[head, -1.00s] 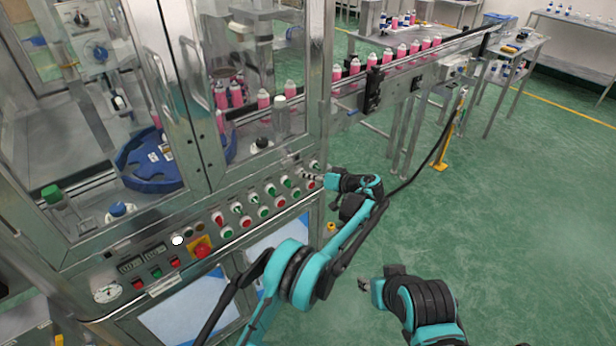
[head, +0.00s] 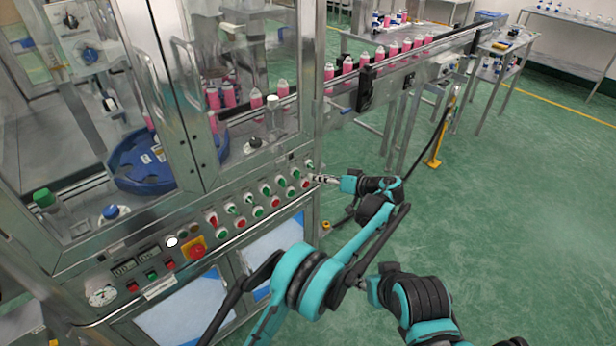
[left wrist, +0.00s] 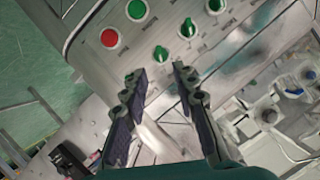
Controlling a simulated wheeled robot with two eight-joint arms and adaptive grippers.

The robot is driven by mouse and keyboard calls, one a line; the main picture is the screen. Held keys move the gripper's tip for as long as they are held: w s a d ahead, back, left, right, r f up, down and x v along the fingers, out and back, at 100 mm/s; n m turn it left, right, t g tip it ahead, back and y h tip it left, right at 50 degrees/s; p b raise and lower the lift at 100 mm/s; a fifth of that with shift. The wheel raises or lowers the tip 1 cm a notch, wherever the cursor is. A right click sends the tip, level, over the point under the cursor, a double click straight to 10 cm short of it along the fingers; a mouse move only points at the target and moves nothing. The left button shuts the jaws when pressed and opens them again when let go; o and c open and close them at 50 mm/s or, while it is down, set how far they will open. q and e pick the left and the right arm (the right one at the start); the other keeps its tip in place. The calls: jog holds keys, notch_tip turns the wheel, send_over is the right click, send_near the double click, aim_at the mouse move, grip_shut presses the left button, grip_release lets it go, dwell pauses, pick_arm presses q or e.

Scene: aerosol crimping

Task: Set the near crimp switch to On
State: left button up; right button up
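My left gripper (head: 318,178) is at the panel's right end, beside that switch. In the left wrist view my left gripper (left wrist: 160,72) is open and empty, its fingertips just short of a green switch (left wrist: 160,53); another green switch (left wrist: 187,27) is beyond it. My right gripper (head: 363,284) is small and partly hidden.
Red and green push buttons, such as a red one (head: 305,183), sit just below the switches. A red emergency stop (head: 196,248) is farther left. A conveyor (head: 400,65) with pink cans extends to the back right. Green floor (head: 510,200) is open on the right.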

pick_arm(q)
jog(key=v, duration=0.4)
dwell(0.3)
jog(key=s+a+r+m+g+h, duration=0.15)
jog(key=a+r, duration=0.25)
jog(key=a, duration=0.4)
jog(key=s+a+r+g+h, duration=0.1)
jog(key=s+a+r+h, duration=0.15)
jog(key=a+r, duration=0.45)
jog(key=s+a+m+g+h, duration=0.1)
jog(key=s+a+h, duration=0.1)
jog(key=s+a, duration=0.95)
jog(key=s+a+f+h, duration=0.2)
jog(key=s+f, duration=0.1)
jog(key=s, duration=0.7)
jog(key=s+a+f+t+h, duration=0.1)
jog(key=s+a+f+h, duration=0.1)
jog(key=s, duration=0.9)
notch_tip(320, 180, down, 2)
jog(key=shift+a+f+h, duration=0.25)
jog(key=shift+a+h, duration=0.05)
jog(key=shift+a, duration=0.4)
